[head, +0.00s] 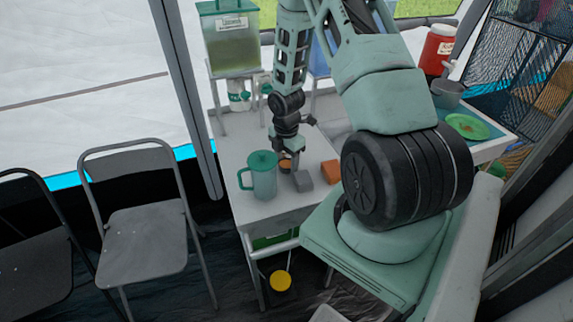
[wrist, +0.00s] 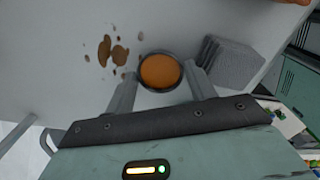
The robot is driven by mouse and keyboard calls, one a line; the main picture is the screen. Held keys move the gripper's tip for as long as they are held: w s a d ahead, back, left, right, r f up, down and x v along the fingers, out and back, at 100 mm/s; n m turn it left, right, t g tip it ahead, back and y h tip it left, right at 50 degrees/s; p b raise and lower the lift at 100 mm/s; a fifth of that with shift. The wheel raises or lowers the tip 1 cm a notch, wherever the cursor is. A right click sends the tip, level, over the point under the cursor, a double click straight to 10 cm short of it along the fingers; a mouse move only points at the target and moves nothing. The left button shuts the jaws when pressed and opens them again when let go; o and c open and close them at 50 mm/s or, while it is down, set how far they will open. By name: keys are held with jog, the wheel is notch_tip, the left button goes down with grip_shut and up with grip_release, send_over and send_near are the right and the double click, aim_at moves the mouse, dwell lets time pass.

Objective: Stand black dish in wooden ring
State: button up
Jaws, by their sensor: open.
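A small round dish with a dark rim and an orange-brown inside (wrist: 160,71) lies on the white table. It shows small in the head view (head: 286,165), just below my gripper. My gripper (head: 286,153) points down at the table. In the wrist view my gripper (wrist: 161,84) is open, with one finger on each side of the round dish's near part. I cannot tell whether the fingers touch it. This is the only likely black dish I see. I cannot make out a wooden ring in either view.
A green mug (head: 262,174) stands left of my gripper. A grey stack of squares (wrist: 228,65) lies close to the right finger. An orange block (head: 330,171) is further right. Brown stains (wrist: 114,50) mark the table. A drink dispenser (head: 230,40) stands behind.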

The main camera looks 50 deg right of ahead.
jog(key=shift+f, duration=0.2)
jog(key=c, duration=0.7)
jog(key=shift+c, duration=0.2)
